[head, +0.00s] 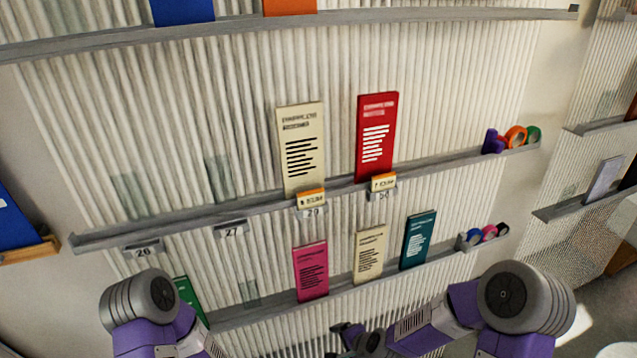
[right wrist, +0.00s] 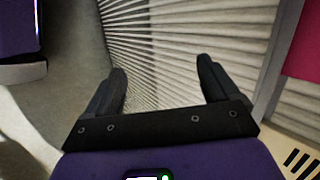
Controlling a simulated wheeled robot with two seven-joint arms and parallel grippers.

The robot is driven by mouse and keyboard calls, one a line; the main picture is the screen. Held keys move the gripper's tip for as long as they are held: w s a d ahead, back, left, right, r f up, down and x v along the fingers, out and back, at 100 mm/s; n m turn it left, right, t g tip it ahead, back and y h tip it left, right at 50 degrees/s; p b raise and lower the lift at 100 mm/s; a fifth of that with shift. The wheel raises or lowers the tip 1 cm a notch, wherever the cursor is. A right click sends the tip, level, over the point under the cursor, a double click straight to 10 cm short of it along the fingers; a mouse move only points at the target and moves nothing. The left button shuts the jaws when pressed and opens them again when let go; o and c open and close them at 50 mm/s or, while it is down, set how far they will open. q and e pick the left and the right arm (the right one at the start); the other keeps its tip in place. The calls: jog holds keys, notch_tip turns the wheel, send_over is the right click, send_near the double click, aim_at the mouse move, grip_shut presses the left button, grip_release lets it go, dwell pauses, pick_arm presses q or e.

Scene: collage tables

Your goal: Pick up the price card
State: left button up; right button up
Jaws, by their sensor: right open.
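Two small price cards with orange tops stand on the middle shelf in the head view. One card (head: 311,199) is in front of the cream booklet above label 29, the other (head: 383,182) in front of the red booklet above label 30. My right gripper (right wrist: 164,88) is open and empty in the right wrist view, facing the ribbed wall. In the head view it is low in the middle, below both cards and apart from them. No price card shows in the right wrist view. My left arm shows at the lower left, but its gripper is out of view.
The middle shelf (head: 255,208) also holds a cream booklet (head: 302,150), a red booklet (head: 376,135) and tape rolls (head: 515,138). Below stand pink (head: 310,272), cream (head: 369,255) and teal (head: 417,240) booklets. The middle shelf's left part is mostly clear.

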jog(key=w+a+r+m+t+p, duration=0.1)
jog(key=w+r+m+t+p, duration=0.3)
jog(key=r, duration=0.8)
jog(key=w+a+r+m+p, duration=0.15)
jog(key=r+m, duration=0.45)
jog(key=r, duration=0.6)
jog(key=m+t+p, duration=0.4)
jog(key=m+p, duration=0.1)
jog(key=m, duration=0.4)
send_near(311, 197)
jog(key=w+f, duration=0.1)
jog(key=shift+m, duration=0.5)
jog(key=shift+r+p+x, duration=0.1)
jog(key=shift+p+x, duration=0.2)
jog(key=shift+x, duration=1.6)
jog(key=shift+r+p+x, duration=0.15)
jog(key=shift+p+x, duration=0.1)
jog(key=shift+x, duration=1.6)
jog(key=shift+a, duration=0.15)
jog(key=c, duration=1.1)
